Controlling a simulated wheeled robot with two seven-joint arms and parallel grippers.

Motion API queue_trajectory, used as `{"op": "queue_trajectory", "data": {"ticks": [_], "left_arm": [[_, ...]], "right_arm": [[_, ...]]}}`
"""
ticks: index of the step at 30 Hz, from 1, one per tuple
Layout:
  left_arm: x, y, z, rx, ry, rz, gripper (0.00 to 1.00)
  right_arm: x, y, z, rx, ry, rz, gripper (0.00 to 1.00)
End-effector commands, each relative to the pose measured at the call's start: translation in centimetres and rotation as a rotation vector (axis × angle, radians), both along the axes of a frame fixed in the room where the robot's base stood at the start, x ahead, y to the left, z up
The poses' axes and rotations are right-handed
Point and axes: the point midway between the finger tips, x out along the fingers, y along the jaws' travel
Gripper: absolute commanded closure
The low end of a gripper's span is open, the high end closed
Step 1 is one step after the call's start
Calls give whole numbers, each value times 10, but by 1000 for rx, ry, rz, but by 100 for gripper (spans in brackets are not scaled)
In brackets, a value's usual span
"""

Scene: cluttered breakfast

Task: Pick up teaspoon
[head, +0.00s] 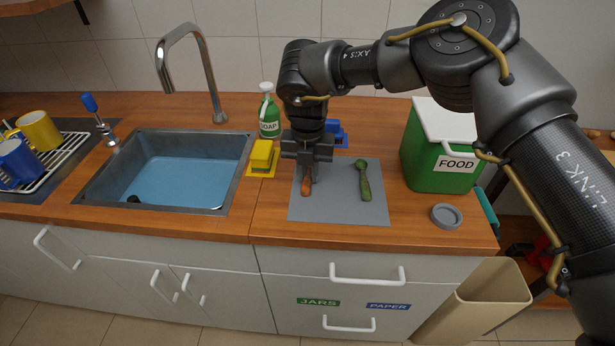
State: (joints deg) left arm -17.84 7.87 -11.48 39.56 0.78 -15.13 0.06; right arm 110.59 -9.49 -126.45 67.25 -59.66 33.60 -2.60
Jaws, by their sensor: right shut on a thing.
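My right gripper (307,176) points down over the left part of a grey mat (335,208). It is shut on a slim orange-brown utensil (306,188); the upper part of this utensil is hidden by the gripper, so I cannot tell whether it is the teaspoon. My left gripper is not in view.
A yellow sponge (262,155), a green soap bottle (269,115) and a blue item (338,135) stand near the gripper. The sink (180,170) is left. A green FOOD bin (432,155) and a grey round lid (446,215) are right. The mat's front is clear.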

Motion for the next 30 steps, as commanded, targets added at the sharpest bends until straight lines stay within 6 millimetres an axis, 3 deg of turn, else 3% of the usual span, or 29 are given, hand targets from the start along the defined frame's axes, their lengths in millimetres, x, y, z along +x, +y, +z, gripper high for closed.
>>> {"op": "queue_trajectory", "data": {"ticks": [8,13,15,24,30], "left_arm": [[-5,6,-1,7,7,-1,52],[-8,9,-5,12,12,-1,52],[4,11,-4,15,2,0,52],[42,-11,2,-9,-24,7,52],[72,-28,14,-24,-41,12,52]], "right_arm": [[0,0,3,1,-1,0,100],[1,0,19,2,-3,-1,100],[1,1,30,2,-4,-1,100],[-56,0,93,3,-2,5,100],[-103,0,112,2,-1,5,100]]}}
